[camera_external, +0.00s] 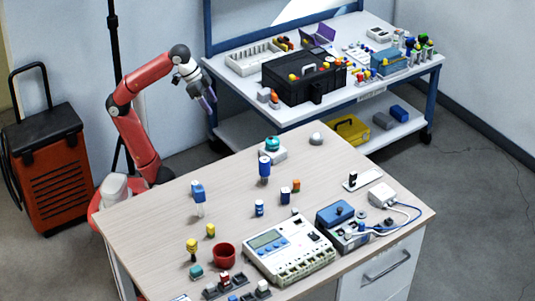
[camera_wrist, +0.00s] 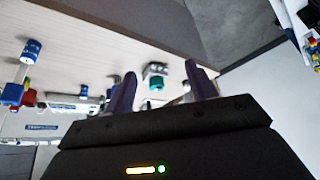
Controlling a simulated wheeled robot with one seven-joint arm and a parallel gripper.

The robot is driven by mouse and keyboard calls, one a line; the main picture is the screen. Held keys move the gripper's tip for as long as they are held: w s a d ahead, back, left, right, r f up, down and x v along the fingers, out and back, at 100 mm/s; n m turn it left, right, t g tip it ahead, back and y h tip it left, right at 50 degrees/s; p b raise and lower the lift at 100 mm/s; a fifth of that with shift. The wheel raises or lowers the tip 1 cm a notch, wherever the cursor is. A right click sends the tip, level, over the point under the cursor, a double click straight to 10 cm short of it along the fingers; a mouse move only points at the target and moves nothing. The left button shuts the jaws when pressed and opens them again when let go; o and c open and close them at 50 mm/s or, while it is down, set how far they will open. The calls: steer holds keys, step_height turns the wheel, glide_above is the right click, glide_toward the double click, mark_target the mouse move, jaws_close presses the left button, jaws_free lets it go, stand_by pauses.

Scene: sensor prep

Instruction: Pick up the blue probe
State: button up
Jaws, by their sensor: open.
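My gripper (camera_external: 208,98) is raised at the back left of the wooden table, above and beyond its edge. In the wrist view its two purple fingers (camera_wrist: 161,82) are spread apart with nothing between them. A blue-topped probe (camera_external: 198,190) with a pale stem stands upright at the table's left. Another blue-topped piece (camera_external: 264,168) with a dark stem stands near the back edge. I cannot tell for certain which one is the blue probe. In the wrist view a blue-topped piece (camera_wrist: 31,50) on a pale stem shows at far left, well away from my fingers.
A teal-topped piece on a white base (camera_external: 272,149) and a grey knob (camera_external: 316,139) stand at the back. A red cup (camera_external: 223,254), a meter (camera_external: 288,248) and a blue box (camera_external: 335,213) fill the front. A second bench (camera_external: 405,72) holds a black case (camera_external: 303,75).

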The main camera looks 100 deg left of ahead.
step_height(320, 180, up, 4)
steer(key=m+g+h+p, duration=0.3)
steer(key=m+h+p, duration=0.15)
steer(key=m, duration=0.75)
glide_toward(200, 202)
step_height(200, 202, up, 4)
steer(key=shift+y, duration=0.35)
step_height(200, 202, down, 4)
steer(key=shift+w+a+f, duration=0.1)
steer(key=shift+w, duration=0.05)
steer(key=x, duration=0.4)
steer(key=b+x, duration=0.1)
steer(key=x, duration=0.3)
steer(key=shift+s+a+f, duration=0.1)
steer(key=shift+s, duration=0.15)
